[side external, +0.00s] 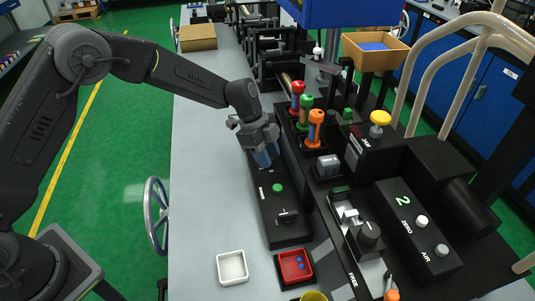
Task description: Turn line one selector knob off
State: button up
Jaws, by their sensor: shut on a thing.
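My gripper (265,157), with blue fingers pointing down, is at the far end of a long black control box (273,234) on the grey bench. The fingers are shut on a control on the box's top, taken to be the line one selector knob. The fingers hide that control, so its pointer direction cannot be read. A green button (277,187) sits nearer on the same box. A black knob with a pale mark (287,217) sits near the box's close end, apart from my gripper.
Red, green and orange handled parts (315,128) stand upright close right of my gripper. A yellow mushroom button (380,118) and a box marked 2 (405,215) are further right. A white tray (232,267) and a red tray (294,267) lie in front. The bench's left side is clear.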

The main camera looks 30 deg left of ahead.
dwell(0.4)
jog(key=o, duration=0.9)
jog(key=v, duration=1.4)
jog(key=shift+f, duration=0.1)
